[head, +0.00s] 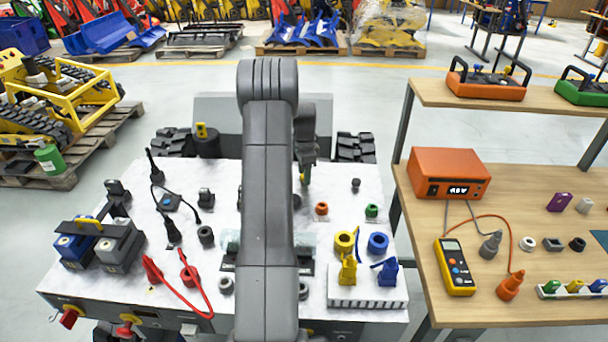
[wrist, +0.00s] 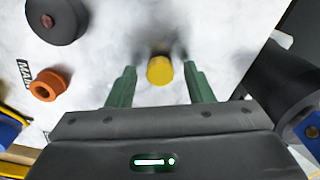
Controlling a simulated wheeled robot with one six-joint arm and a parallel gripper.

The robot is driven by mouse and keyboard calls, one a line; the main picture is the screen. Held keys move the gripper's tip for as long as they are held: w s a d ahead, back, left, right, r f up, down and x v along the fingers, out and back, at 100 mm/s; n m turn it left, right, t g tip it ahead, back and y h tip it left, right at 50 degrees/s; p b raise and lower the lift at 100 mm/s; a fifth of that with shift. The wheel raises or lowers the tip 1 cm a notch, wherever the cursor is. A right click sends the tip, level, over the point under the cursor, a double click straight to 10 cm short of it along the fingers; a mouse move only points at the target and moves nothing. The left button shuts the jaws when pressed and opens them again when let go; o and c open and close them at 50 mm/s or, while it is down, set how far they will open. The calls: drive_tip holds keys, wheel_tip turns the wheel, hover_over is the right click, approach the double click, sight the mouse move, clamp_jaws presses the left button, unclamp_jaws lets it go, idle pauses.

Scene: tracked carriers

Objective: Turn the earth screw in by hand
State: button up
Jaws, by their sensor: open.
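A yellow round knob (wrist: 160,70), which looks like the earth screw, stands on the white panel in the middle of the wrist view. My gripper (wrist: 159,66) is open, with one green finger on each side of the knob and a gap on both sides. The fingers do not touch it. I cannot tell how deep the screw sits. In the head view my arm hides much of the gripper and the knob.
On the white panel (head: 340,187) an orange ring (wrist: 50,85) and a dark round part (wrist: 57,20) lie left of the knob in the wrist view. A large dark cylinder (wrist: 275,85) is close on the right. A wooden bench (head: 520,200) stands at the right.

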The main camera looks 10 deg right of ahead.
drive_tip(key=n, duration=0.5)
drive_tip(key=shift+n, duration=0.4)
drive_tip(key=n, duration=0.6)
drive_tip(key=c, duration=0.8)
drive_tip(key=m, duration=0.7)
drive_tip(key=shift+m, duration=1.4)
